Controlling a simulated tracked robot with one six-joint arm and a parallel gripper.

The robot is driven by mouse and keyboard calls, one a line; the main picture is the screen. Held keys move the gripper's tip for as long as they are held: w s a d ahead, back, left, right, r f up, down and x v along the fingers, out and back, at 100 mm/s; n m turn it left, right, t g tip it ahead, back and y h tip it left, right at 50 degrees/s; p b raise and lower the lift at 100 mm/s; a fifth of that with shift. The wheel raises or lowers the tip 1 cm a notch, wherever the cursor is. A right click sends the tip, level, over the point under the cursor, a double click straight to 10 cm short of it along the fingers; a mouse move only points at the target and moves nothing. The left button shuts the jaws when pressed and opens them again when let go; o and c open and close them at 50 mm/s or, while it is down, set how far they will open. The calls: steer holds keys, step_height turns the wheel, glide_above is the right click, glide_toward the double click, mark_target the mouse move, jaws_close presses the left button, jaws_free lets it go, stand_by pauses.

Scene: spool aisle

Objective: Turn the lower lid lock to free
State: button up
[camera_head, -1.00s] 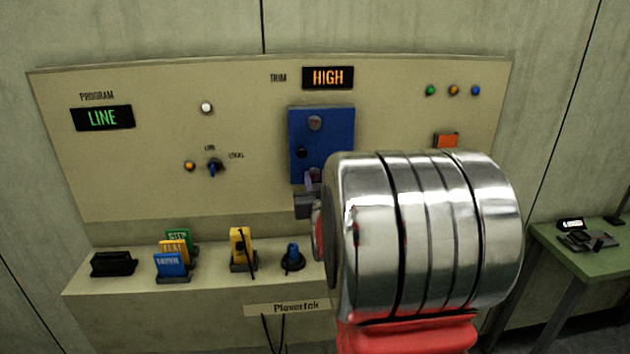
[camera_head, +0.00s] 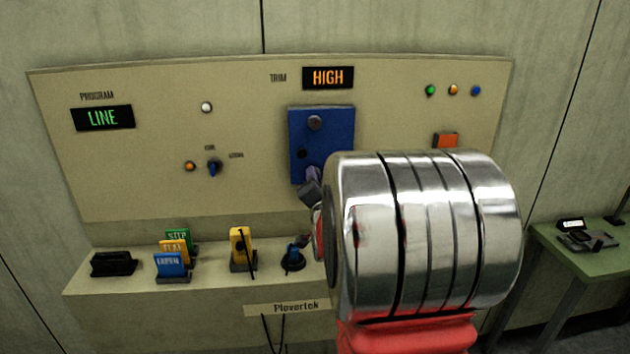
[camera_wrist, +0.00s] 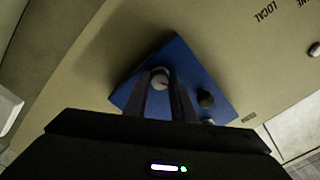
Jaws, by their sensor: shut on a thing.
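The blue lid (camera_head: 340,125) sits on the beige panel, with a grey upper lock knob (camera_head: 315,122) and a black knob (camera_head: 302,153) on it. In the wrist view, which is turned nearly upside down, the blue lid (camera_wrist: 190,62) looks tilted. The pale round lower lid lock (camera_wrist: 160,76), with a small red mark, lies between the fingertips of my gripper (camera_wrist: 161,82), which is shut on it. The upper lock knob (camera_wrist: 209,121) is partly hidden there.
An orange button (camera_head: 446,140) is right of the lid. A green table (camera_head: 585,250) stands at the right. My arm covers the panel's lower right.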

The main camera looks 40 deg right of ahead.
steer(key=m, duration=0.5)
steer(key=shift+f+m, duration=0.2)
steer(key=shift+m, duration=0.1)
stand_by(0.4)
steer(key=o, duration=1.1)
steer(key=shift+c, duration=0.2)
steer(key=shift+r, duration=0.1)
